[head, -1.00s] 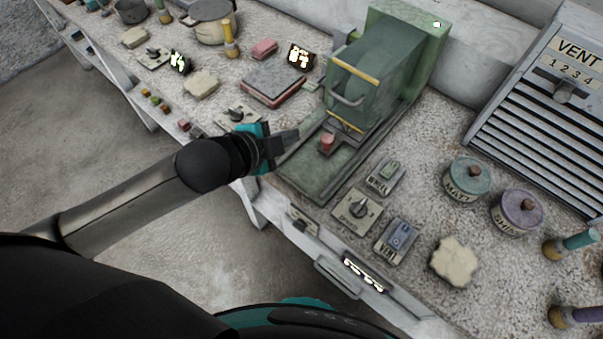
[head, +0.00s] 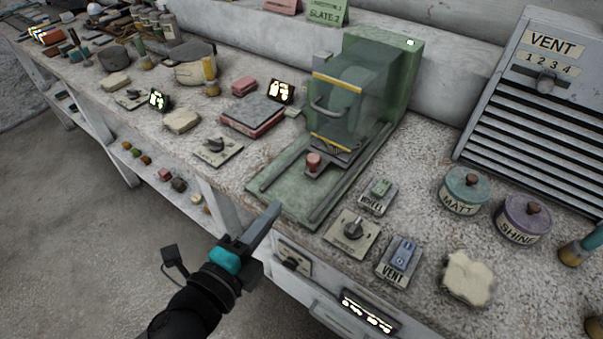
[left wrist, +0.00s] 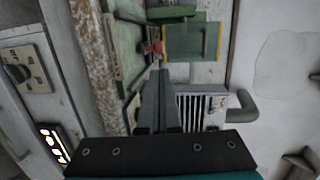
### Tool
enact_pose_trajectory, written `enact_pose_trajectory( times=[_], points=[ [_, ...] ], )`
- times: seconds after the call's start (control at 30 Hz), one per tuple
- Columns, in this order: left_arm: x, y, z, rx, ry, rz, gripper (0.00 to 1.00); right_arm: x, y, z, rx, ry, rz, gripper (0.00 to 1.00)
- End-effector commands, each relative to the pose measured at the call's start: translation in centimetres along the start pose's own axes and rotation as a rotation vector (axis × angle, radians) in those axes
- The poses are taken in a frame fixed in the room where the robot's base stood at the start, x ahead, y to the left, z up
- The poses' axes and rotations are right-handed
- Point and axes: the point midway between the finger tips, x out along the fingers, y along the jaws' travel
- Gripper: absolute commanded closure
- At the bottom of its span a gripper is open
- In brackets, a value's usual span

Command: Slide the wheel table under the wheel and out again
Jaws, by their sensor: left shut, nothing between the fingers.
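The green wheel machine (head: 405,75) stands at the back of the bench. Its wheel (head: 350,97) shows dimly behind a clear green guard with yellow edges. The wheel table (head: 328,158), a dark plate with a red knob (head: 314,160) at its front, sits on rails just below and before the guard. The red knob also shows in the left wrist view (left wrist: 154,47). My left gripper (head: 275,207) is shut and empty, at the bench's front edge near the front end of the green rail bed (head: 285,195), apart from the knob. My right gripper is out of view.
A WHEEL switch (head: 378,194), a dial plate (head: 352,234) and a VENT switch (head: 400,258) lie right of the rails. Lidded MATT (head: 463,190) and SHINE (head: 522,218) pots stand further right. Another dial plate (head: 215,149) lies left. The rails before the knob are clear.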

Motion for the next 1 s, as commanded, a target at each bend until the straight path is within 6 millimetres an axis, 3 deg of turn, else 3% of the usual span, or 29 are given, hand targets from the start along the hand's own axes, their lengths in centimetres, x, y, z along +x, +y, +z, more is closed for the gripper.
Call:
enact_pose_trajectory(
  times=[0.7, 1.0],
  points=[
    [9.3, 0.0, 0.0, 0.0, 0.0, -0.001, 1.0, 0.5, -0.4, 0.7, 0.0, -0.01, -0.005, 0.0],
    [11.8, 0.1, 0.0, 0.0, 0.001, 0.002, 1.0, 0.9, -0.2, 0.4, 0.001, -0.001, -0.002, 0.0]
  ],
)
